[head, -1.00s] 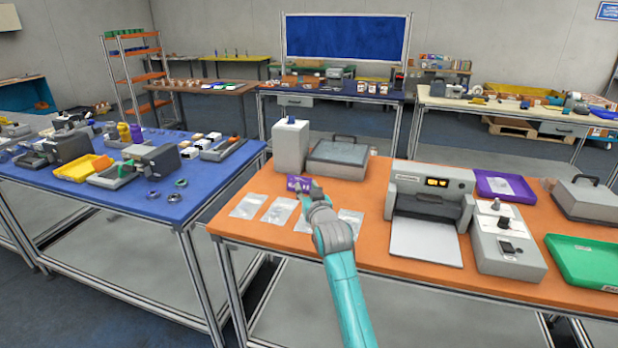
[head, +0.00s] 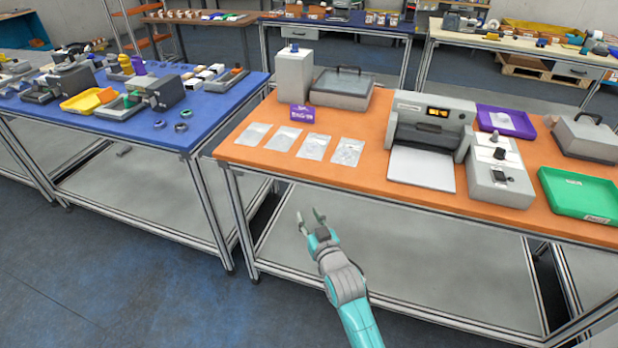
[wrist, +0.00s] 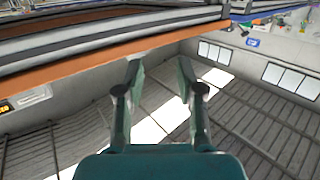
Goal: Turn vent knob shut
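A tall white box (head: 294,78) with a small blue knob (head: 295,47) on top stands at the back left of the orange table. A grey control box (head: 500,180) at the right carries a dark knob (head: 499,153) and another knob (head: 494,135) behind it. I cannot tell which knob is the vent knob. My gripper (head: 309,216) is open and empty, in front of the table edge and apart from all the knobs. In the wrist view its fingers (wrist: 158,75) are spread with nothing between them; no knob shows there.
The orange table (head: 375,135) also holds a purple sign (head: 302,113), several clear pouches, a grey lidded case (head: 343,88), a sealing machine (head: 432,110), a purple tray (head: 506,121) and a green tray (head: 580,192). The blue table (head: 215,95) is crowded. Floor in front is clear.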

